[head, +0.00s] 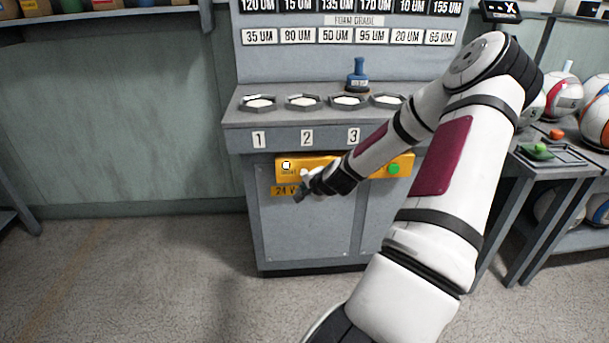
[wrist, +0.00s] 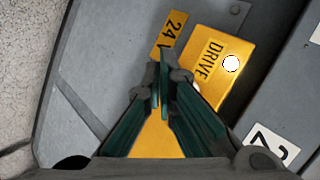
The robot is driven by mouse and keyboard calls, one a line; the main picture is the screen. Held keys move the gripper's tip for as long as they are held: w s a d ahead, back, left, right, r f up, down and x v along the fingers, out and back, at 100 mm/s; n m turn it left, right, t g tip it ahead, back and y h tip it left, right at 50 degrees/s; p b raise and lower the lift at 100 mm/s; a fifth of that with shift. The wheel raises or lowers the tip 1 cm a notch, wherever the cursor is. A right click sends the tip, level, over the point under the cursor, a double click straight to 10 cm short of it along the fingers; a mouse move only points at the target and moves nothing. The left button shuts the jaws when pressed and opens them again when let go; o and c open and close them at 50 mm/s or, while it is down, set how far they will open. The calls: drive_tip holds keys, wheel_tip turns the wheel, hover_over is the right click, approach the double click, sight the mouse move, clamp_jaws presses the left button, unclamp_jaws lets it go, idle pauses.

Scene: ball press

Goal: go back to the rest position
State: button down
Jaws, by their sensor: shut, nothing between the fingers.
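My gripper (head: 301,193) is in front of the grey press cabinet (head: 300,235), near the left part of its yellow control panel (head: 324,164). In the wrist view my gripper (wrist: 161,62) has its dark green fingers together with nothing between them. The yellow panel also shows there (wrist: 232,85), marked DRIVE, with a lit white round button (wrist: 231,64). A yellow 24 V label (wrist: 169,30) lies just beyond the fingertips. I cannot tell whether the fingertips touch the cabinet. My arm reaches in from the lower right of the head view.
A green button (head: 394,169) is on the panel's right. Several hexagonal dishes and a blue-topped stamp (head: 357,76) stand on the cabinet top. A side table (head: 541,157) and balls (head: 597,110) are at the right. The floor (head: 150,260) at the left is clear.

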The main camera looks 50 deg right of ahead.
idle(0.4)
drive_tip(key=w+a+r+n+g+y, duration=0.25)
drive_tip(key=a+n, duration=0.35)
drive_tip(key=a, duration=0.6)
drive_tip(key=s+a+r+n+g, duration=0.2)
drive_tip(key=a+r+n, duration=0.1)
drive_tip(key=a+r, duration=0.3)
drive_tip(key=s+a+r+n+g, duration=0.1)
drive_tip(key=s+a+r+n, duration=0.25)
drive_tip(key=a, duration=0.55)
drive_tip(key=s+a+r+n+g+y, duration=0.1)
drive_tip(key=s+a+r+n, duration=0.3)
drive_tip(key=s, duration=0.4)
drive_tip(key=s+a+r+n+g, duration=0.1)
drive_tip(key=s+a+r, duration=0.3)
drive_tip(key=s+a, duration=0.3)
drive_tip(key=s+a+r+n+g+y, duration=0.1)
drive_tip(key=s+a+r+n, duration=0.3)
drive_tip(key=s, duration=0.4)
wheel_tip(320, 180, up, 23)
drive_tip(key=a+t+p, duration=0.1)
drive_tip(key=t+p, duration=0.3)
drive_tip(key=p, duration=1.7)
drive_tip(key=shift+s+m+p, duration=0.35)
drive_tip(key=shift+p, duration=0.05)
